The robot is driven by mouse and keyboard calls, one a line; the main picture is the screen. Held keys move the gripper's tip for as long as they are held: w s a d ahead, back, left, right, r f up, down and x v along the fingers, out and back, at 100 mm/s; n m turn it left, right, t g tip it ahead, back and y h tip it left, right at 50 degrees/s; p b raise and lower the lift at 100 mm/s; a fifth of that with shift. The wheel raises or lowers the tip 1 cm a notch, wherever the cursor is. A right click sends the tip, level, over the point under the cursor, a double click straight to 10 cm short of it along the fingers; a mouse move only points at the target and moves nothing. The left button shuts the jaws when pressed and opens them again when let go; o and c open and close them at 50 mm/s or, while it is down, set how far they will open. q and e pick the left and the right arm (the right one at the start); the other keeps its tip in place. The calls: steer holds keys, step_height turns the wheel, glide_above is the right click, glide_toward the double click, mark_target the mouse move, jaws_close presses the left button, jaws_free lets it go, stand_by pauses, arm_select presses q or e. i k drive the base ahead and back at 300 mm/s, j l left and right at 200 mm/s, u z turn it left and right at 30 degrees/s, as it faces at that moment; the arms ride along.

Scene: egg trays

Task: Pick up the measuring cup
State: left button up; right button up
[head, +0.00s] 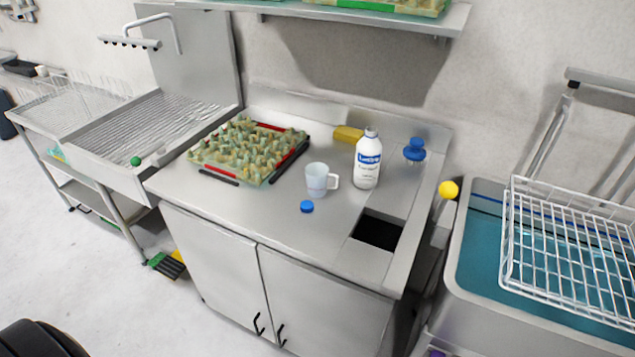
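The measuring cup (316,181) is a translucent whitish cup with a handle on its right side. It stands upright on the steel counter (270,211), between the egg tray and the white bottle. Neither of my grippers shows in the head view. Only a dark rounded shape is visible at the bottom left corner, and I cannot tell what it is.
A white bottle (367,160) stands right of the cup, a blue cap (306,206) lies in front. A green egg tray (270,178) lies left. Behind are a yellow sponge (347,134) and blue brush (414,150). A square opening (377,231) is at the front right.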

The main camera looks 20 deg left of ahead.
mark_target(316, 188)
steer(key=i+j+z, duration=0.15)
steer(key=j, duration=0.55)
steer(key=j+z, duration=0.15)
steer(key=j, duration=0.55)
